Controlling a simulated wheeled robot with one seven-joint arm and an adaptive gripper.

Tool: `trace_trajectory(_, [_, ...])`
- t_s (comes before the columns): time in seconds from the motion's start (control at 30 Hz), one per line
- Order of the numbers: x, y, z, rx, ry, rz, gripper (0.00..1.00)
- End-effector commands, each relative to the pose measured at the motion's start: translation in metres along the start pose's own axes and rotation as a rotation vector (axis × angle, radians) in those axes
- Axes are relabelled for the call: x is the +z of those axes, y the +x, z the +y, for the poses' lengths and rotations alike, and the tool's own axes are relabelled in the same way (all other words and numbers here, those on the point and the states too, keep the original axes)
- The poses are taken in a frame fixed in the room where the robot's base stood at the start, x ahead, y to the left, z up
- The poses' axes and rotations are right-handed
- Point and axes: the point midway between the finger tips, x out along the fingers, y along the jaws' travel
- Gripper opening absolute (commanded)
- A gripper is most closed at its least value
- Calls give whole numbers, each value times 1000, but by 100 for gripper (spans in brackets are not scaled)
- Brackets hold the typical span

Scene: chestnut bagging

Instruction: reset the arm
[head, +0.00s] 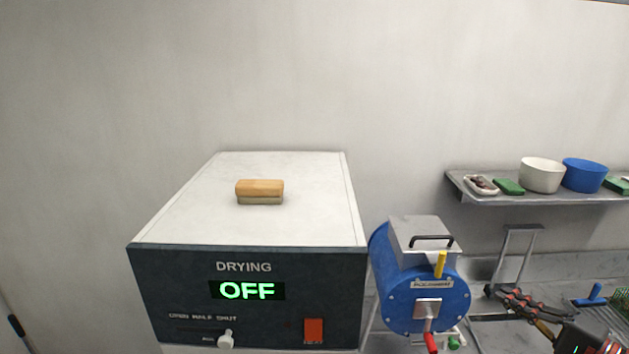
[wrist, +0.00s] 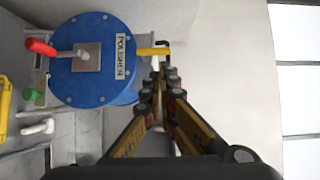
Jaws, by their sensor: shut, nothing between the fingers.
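My gripper (wrist: 160,85) is shut with nothing between its fingers. The rest of my arm runs out of the frame at the lower right corner.
A drying machine (head: 300,225) reading OFF stands at centre left, with a wooden-backed brush (head: 260,190) on top. A wall shelf (head: 540,199) at right holds a white bowl (head: 541,175), a blue bowl (head: 584,175), a small tray (head: 481,185) and green pads (head: 508,186).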

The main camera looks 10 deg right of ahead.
Motion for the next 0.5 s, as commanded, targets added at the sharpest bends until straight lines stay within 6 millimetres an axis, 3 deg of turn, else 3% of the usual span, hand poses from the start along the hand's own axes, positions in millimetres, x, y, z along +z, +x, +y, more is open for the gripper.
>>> trace_trajectory(0.07, [-3, 0, 5, 17, 46, 11, 0])
trace_trajectory(0.17, [6, -2, 37, 123, 158, 0, 0])
trace_trajectory(0.3, [40, -14, 88, 336, 293, -32, 0])
trace_trajectory(0.5, [105, -23, 136, 671, 319, -111, 0])
